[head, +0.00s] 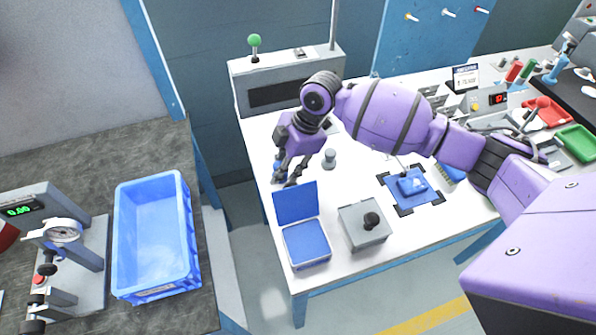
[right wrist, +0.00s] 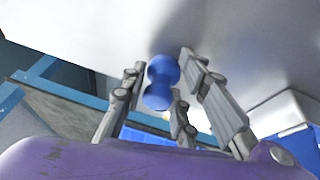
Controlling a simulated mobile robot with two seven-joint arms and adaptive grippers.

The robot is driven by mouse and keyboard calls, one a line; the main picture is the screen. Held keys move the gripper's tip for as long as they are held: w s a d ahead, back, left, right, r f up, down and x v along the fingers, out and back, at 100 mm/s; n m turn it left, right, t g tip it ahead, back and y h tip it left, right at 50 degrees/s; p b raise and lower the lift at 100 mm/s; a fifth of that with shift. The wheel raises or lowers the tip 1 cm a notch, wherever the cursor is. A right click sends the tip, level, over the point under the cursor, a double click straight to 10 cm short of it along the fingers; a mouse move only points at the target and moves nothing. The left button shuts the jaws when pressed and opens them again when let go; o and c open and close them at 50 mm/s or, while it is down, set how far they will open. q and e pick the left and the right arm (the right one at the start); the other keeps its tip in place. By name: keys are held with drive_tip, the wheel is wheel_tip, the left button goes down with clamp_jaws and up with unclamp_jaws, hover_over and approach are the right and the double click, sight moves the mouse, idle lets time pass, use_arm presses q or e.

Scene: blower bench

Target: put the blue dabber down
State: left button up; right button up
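The blue dabber (right wrist: 160,82) is a waisted knob that sits between the fingertips of my right gripper (right wrist: 165,75) in the right wrist view. The fingers close around it from both sides. In the head view my right gripper (head: 290,172) points down over the left part of the white table (head: 345,185). Only a bit of the dabber's blue (head: 278,166) shows there beside the fingers. The white table top and a soft shadow lie just past the dabber; I cannot tell whether it touches the table. My left gripper is not in view.
An open blue case (head: 306,246) stands in front of the gripper, with a grey block with a black knob (head: 366,224) to its right. A small grey peg (head: 329,158) stands close by. A blue mat (head: 428,199) lies further right. A blue crate (head: 156,240) is on the left bench.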

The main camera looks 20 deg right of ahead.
drive_tip(key=shift+o, duration=0.7)
drive_tip(key=v, duration=1.2)
drive_tip(key=shift+r, duration=0.2)
drive_tip(key=shift+s+d, duration=0.1)
drive_tip(key=shift+d, duration=0.05)
